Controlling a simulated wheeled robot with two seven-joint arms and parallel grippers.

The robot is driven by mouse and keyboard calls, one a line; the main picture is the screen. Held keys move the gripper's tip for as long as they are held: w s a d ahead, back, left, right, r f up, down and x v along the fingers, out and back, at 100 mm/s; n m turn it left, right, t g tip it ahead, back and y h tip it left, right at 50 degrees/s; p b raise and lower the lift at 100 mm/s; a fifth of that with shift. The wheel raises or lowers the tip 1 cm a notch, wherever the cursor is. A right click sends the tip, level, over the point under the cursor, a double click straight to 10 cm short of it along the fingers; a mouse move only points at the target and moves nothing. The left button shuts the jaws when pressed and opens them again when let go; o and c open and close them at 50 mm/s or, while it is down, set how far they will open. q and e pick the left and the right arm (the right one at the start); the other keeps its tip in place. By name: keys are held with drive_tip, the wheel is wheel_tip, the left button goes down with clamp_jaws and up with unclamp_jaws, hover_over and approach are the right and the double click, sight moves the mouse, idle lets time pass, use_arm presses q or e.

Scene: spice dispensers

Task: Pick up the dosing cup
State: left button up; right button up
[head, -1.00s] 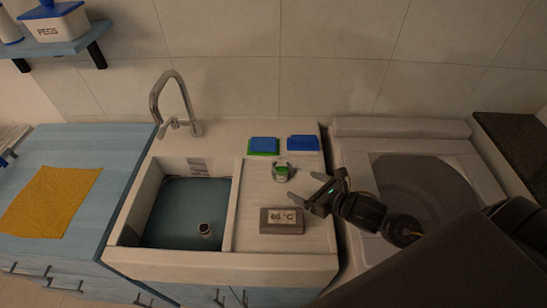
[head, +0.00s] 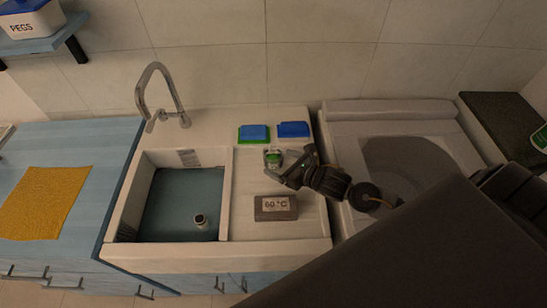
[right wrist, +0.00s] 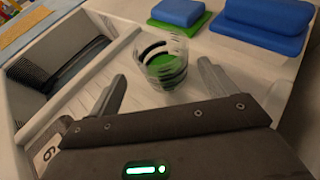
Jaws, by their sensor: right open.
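The dosing cup (head: 272,158) is a small clear cup with dark markings and green in it. It stands upright on the ribbed drainboard right of the sink. My right gripper (head: 289,169) is open and close to the cup on its near right side. In the right wrist view the cup (right wrist: 161,62) shows ahead of the two spread fingertips (right wrist: 165,85), roughly midway between them. The fingers do not appear to touch it. My left gripper is not in view.
Blue and green sponges (head: 253,133) and a blue block (head: 293,129) lie behind the cup. The sink (head: 180,205) is left, a washing machine (head: 350,120) right. A yellow cloth (head: 45,203) lies far left.

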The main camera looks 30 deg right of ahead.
drive_tip(key=x, duration=0.1)
drive_tip(key=p+x, duration=0.1)
drive_tip(key=x, duration=0.1)
drive_tip(key=p+x, duration=0.1)
drive_tip(key=shift+w+d+f, duration=0.2)
drive_tip(key=shift+d, duration=0.05)
drive_tip(key=shift+w+a+f, duration=0.1)
drive_tip(key=shift+w+f, duration=0.1)
drive_tip(key=shift+w, duration=0.05)
drive_tip(key=c, duration=1.2)
drive_tip(key=shift+o, duration=0.2)
drive_tip(key=shift+r, duration=0.1)
